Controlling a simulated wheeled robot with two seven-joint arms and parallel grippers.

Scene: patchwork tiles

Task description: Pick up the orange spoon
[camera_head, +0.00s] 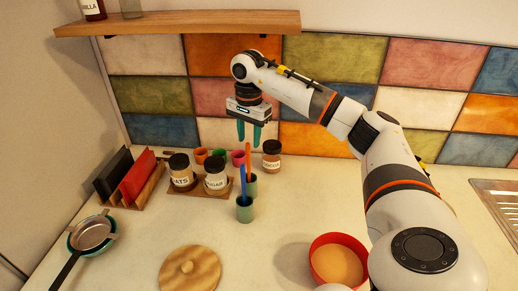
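The orange spoon (249,158) stands upright in a small green cup (252,187); only its long handle shows, its lower end hidden in the cup. My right gripper (249,142) points straight down with its two teal fingers apart. The top of the orange handle appears at the fingertips, in the gap between them in the picture; I cannot tell whether they touch it. My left gripper is out of view.
A second green cup (244,212) with a blue utensil (243,182) stands just in front. Labelled jars (181,174) and coloured cups are close on the left, a brown jar (272,155) on the right. A shelf (180,23) hangs above. A red bowl (324,242) sits at front right.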

